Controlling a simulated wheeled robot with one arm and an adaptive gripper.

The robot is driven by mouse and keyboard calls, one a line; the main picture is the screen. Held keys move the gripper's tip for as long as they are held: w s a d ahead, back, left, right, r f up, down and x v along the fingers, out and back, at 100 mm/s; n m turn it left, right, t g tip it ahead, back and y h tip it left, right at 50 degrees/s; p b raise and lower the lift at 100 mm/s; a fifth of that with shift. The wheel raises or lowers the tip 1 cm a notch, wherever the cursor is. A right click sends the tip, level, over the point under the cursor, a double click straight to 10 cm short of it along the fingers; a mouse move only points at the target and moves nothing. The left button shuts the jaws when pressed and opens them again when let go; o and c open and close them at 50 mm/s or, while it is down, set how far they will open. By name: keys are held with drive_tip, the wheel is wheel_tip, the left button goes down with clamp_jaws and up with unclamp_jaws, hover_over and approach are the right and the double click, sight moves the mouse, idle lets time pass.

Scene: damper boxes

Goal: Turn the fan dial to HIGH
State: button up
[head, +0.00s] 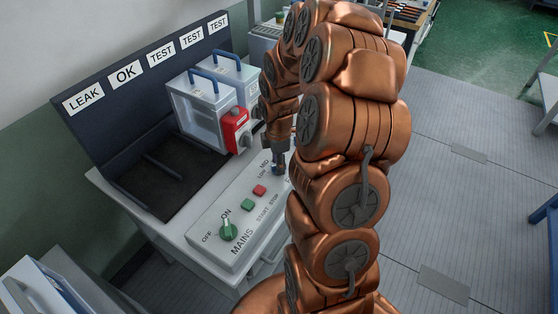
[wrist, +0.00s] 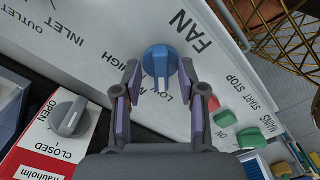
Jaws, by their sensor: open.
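The blue fan dial (wrist: 160,62) is on the white panel beside the word FAN in the wrist view. The label HIGH is to its left, and LOW and a partly hidden label are just below it. The dial's grip runs roughly up and down in this view. My gripper (wrist: 160,72) is open, with one finger on each side of the dial; I cannot tell whether either finger touches it. In the head view a small part of the blue dial (head: 278,169) shows below my gripper (head: 278,158), whose fingers are mostly hidden.
The green mains dial (head: 228,230), green start button (head: 247,205) and red stop button (head: 259,190) share the panel. A red box with a grey OPEN/CLOSED knob (wrist: 69,115) stands close to the gripper. Blue-handled boxes (head: 200,105) stand behind it.

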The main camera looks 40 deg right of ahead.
drive_tip(key=shift+c, duration=0.2)
clamp_jaws()
